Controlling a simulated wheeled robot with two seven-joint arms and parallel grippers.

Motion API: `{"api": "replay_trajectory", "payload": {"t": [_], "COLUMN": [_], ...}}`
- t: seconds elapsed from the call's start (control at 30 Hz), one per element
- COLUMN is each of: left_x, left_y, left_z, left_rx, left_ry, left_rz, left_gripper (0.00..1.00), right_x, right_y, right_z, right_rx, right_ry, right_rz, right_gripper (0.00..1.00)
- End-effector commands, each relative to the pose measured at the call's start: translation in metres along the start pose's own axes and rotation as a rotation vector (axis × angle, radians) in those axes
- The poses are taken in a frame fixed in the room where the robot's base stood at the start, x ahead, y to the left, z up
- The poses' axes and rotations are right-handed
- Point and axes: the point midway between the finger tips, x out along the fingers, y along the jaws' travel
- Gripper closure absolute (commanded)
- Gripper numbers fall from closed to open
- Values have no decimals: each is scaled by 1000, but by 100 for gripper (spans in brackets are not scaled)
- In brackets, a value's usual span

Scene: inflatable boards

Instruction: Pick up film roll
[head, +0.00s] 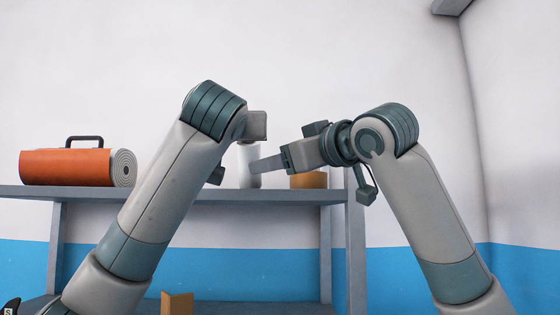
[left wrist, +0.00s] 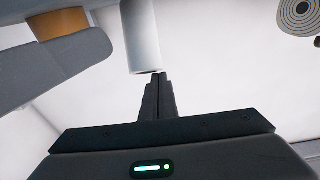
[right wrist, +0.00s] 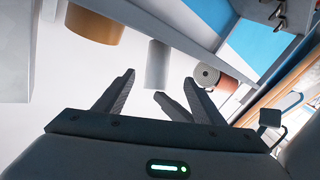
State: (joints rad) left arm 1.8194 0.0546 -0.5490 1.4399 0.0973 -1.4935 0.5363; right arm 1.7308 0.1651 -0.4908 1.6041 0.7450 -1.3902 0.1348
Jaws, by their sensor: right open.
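The film roll (head: 247,153) looks like a white upright cylinder on the grey shelf (head: 210,195), partly covered by my arms. It also shows in the left wrist view (left wrist: 141,38) and the right wrist view (right wrist: 157,65). My right gripper (right wrist: 157,87) is open and empty, its fingers spread with the roll beyond and between them. In the head view a right finger overlaps the roll's right side; contact cannot be told. My left gripper (left wrist: 157,76) has its fingers together with nothing between them, close to the roll's end in its wrist view.
An orange rolled board (head: 68,167) with a black handle lies at the shelf's left. A brown round roll (head: 308,180) stands right of the film roll, behind my right gripper. A cardboard piece (head: 177,302) is on the lower shelf. Both arms crowd the shelf's middle.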

Motion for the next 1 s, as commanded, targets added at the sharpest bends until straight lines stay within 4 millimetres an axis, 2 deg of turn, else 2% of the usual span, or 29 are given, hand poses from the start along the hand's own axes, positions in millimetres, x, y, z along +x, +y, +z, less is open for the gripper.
{"api": "replay_trajectory", "payload": {"t": [0.03, 0.27, 0.43, 1.0], "left_x": [4, 4, 4, 4], "left_y": [1, 1, 1, 1], "left_z": [10, 10, 10, 10], "left_rx": [3, 3, 3, 3], "left_ry": [-20, -20, -20, -20], "left_rz": [0, 0, 0, 0], "left_gripper": [100, 100, 100, 100], "right_x": [0, 4, 17, 100], "right_y": [0, 0, 0, 0], "right_z": [1, 0, 0, 0], "right_rx": [0, 0, 0, 0], "right_ry": [1, 2, 1, 0], "right_rz": [0, 0, -1, 0], "right_gripper": [37, 37, 37, 37]}}
